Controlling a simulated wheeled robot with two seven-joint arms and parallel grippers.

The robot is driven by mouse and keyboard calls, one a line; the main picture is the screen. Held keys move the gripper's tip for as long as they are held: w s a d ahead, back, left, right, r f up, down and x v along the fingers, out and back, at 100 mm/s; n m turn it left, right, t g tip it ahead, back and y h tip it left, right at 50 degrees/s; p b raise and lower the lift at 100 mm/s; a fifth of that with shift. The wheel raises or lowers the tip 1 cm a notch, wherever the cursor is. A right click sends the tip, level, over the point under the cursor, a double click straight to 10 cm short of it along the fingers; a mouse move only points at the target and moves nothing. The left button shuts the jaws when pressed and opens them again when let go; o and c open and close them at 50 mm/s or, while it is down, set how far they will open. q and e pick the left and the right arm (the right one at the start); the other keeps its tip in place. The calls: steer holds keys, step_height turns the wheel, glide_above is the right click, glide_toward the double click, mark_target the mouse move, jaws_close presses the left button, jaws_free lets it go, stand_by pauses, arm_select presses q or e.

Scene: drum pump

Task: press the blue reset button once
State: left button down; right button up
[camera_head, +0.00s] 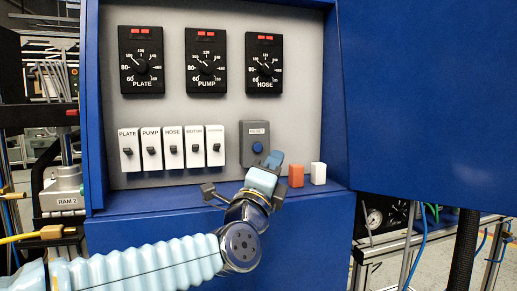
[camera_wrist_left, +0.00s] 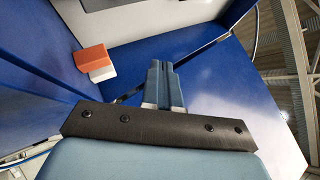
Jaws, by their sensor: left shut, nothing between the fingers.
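The blue reset button (camera_head: 257,147) sits on a dark grey box labelled RESET at the lower right of the grey panel. My left gripper (camera_head: 274,158) is shut and empty. In the head view its tips are just below and right of the button, overlapping the lower edge of the box; I cannot tell whether they touch it. The left gripper also shows in the left wrist view (camera_wrist_left: 162,70), fingers together. The button is not visible in the wrist view. My right gripper is not in view.
An orange block (camera_head: 296,174) and a white block (camera_head: 318,173) stand on the ledge right of my gripper. Several white switches (camera_head: 173,147) line the panel left of the box, below three black dials (camera_head: 206,61). A blue cabinet wall (camera_head: 425,100) juts out at right.

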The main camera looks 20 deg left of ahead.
arm_select(q)
steer(key=shift+w+a, duration=0.1)
steer(key=shift+w+a+b, duration=0.2)
steer(key=shift+w+a, duration=0.6)
steer(key=shift+w, duration=0.4)
steer(key=shift+w+a+b, duration=0.2)
steer(key=shift+w+a, duration=0.6)
steer(key=shift+w, duration=0.35)
steer(key=shift+w+a+b, duration=0.2)
steer(key=shift+w+a, duration=0.6)
steer(key=shift+w, duration=0.4)
steer(key=shift+w+a, duration=0.25)
steer(key=shift+w, duration=0.1)
steer(key=shift+w+a, duration=0.25)
steer(key=shift+w, duration=0.15)
stand_by(0.3)
steer(key=shift+s+d, duration=0.5)
steer(key=shift+s, duration=0.25)
steer(key=shift+s+d, duration=0.75)
steer(key=shift+s, duration=0.3)
steer(key=shift+s+d, duration=0.7)
steer(key=shift+s, duration=0.35)
